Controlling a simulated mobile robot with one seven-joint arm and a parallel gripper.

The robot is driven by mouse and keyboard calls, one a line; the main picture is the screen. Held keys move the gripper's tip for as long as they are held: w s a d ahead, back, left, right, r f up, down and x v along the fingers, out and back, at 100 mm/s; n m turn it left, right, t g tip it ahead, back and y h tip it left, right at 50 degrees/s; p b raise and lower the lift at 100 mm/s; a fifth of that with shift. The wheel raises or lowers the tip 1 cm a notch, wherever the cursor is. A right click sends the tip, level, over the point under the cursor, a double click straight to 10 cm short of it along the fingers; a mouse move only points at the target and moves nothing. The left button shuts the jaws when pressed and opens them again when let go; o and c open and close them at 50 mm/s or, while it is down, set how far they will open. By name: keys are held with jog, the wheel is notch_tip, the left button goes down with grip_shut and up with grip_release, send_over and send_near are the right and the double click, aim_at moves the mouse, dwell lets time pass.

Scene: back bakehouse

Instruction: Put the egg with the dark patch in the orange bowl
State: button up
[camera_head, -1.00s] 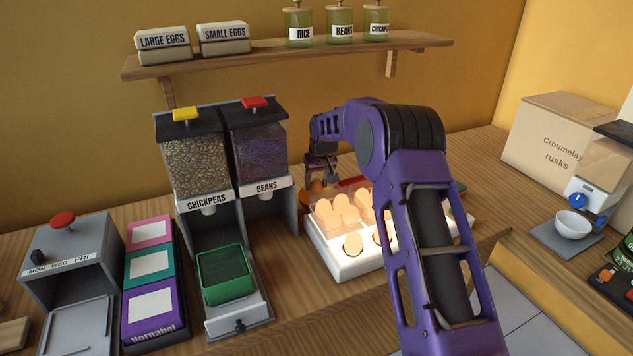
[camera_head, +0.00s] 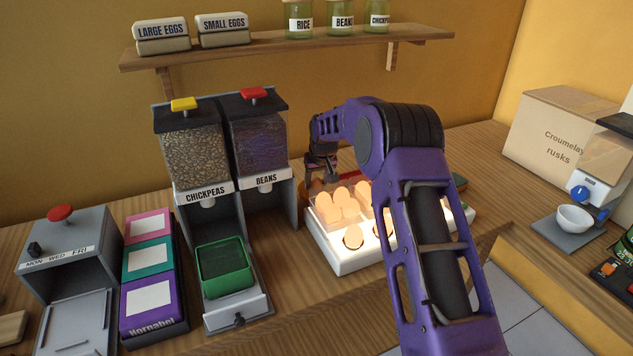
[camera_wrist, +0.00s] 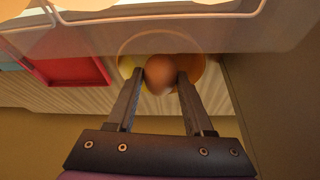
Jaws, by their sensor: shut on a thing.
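My gripper (camera_wrist: 160,76) is shut on a brown egg (camera_wrist: 160,72), held between the two fingertips in the wrist view. No dark patch can be made out on the side I see. A round orange bowl (camera_wrist: 196,66) shows behind the egg, its rim around it; I cannot tell whether the egg touches it. In the head view my gripper (camera_head: 321,168) points down behind the lit egg tray (camera_head: 350,262). The held egg and most of the bowl are hidden there. Several pale glowing eggs (camera_head: 342,206) sit on the tray.
A clear panel crosses the wrist view. A red tray (camera_wrist: 75,71) lies beside the bowl there. Chickpea and bean dispensers (camera_head: 259,140) stand left of my gripper, with a green container (camera_head: 224,268) below. A wooden shelf (camera_head: 290,48) hangs above.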

aim_at(317, 180)
jog(key=o, duration=0.9)
jog(key=shift+r, duration=0.1)
jog(key=shift+r+p, duration=2.6)
jog(key=shift+r, duration=1.8)
